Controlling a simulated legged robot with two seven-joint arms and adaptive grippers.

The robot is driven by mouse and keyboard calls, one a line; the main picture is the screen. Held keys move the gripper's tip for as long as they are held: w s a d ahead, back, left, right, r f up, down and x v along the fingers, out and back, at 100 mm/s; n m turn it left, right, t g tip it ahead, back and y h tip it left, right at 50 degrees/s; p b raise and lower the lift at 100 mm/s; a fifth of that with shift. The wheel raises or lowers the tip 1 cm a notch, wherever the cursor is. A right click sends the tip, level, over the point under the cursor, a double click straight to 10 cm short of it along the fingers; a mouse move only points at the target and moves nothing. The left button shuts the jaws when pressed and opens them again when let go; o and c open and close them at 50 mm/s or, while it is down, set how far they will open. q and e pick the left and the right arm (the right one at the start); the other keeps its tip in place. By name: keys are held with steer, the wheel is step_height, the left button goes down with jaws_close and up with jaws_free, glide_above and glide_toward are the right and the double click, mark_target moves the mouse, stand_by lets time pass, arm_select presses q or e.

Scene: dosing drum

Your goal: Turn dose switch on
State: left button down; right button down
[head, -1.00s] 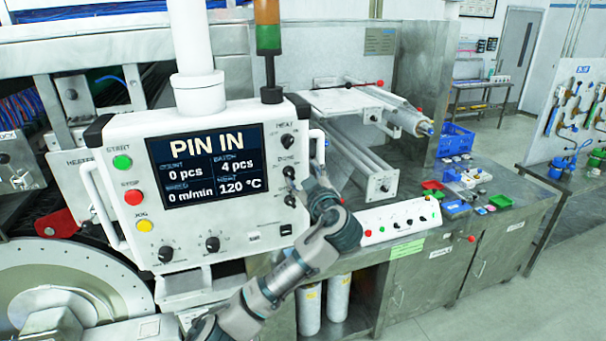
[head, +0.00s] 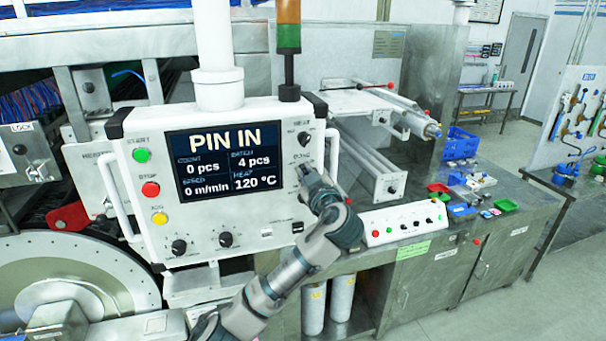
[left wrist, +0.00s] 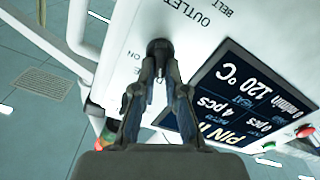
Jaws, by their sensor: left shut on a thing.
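The white control panel (head: 150,215) carries a screen (head: 217,160) reading PIN IN, 0 pcs and 120 °C. The dose switch is a dark knob in the panel's right column, below the heat knob (head: 304,138). In the head view my left gripper (head: 306,177) covers most of it. In the left wrist view the dose switch (left wrist: 159,46) stands between the fingertips of my left gripper (left wrist: 161,68), which is shut on it. An ON label shows beside the knob; its turned position is hard to tell. My right gripper is not in view.
Start, stop and jog buttons (head: 151,189) sit on the panel's left side. White handles (head: 335,160) flank the panel. A stack light (head: 288,30) stands above it. A white switch box (head: 404,222) and small trays (head: 505,205) lie on the bench at right.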

arm_select(q)
steer(key=m, duration=0.1)
steer(key=f+m, duration=0.1)
steer(key=m, duration=0.1)
steer(key=shift+w+d+b, duration=0.1)
steer(key=shift+d+b, duration=0.2)
steer(key=shift+d, duration=0.1)
steer(key=shift+w+d+r+m+p, duration=0.1)
steer(key=shift+d+m+p, duration=0.1)
steer(key=shift+m, duration=1.85)
steer(key=shift+w+d+m+p, duration=0.1)
steer(key=shift+m+p, duration=0.1)
steer(key=shift+m, duration=1.85)
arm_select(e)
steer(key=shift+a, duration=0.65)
